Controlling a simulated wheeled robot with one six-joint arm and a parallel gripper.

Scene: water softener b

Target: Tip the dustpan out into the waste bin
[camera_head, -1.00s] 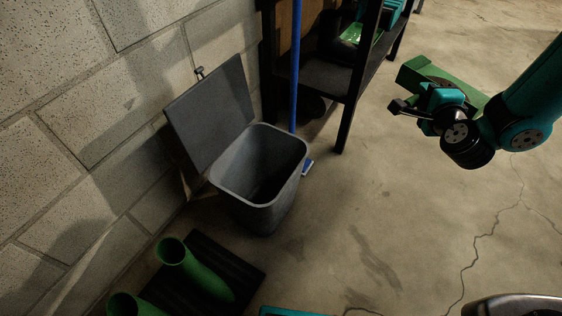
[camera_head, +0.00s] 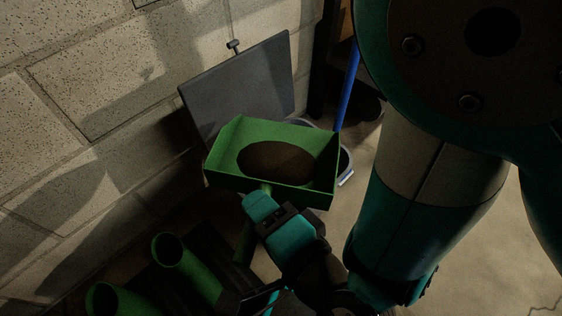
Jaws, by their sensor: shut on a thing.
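The green dustpan (camera_head: 328,178) is in the middle of the head view, roughly level, with a dark round heap (camera_head: 275,162) lying in it. My gripper (camera_head: 264,206) is shut on the dustpan's handle, just below the pan. The grey waste bin (camera_head: 346,161) is behind the dustpan, which hides nearly all of it; only a bit of the rim shows at the right. The bin's lid (camera_head: 240,88) stands open, leaning toward the wall. I cannot tell how much of the pan is over the opening.
A block wall (camera_head: 95,90) runs along the left. Green boots (camera_head: 185,265) stand on a dark mat at the bottom left. A blue pole (camera_head: 348,88) and a dark shelf stand behind the bin. My arm covers much of the right side.

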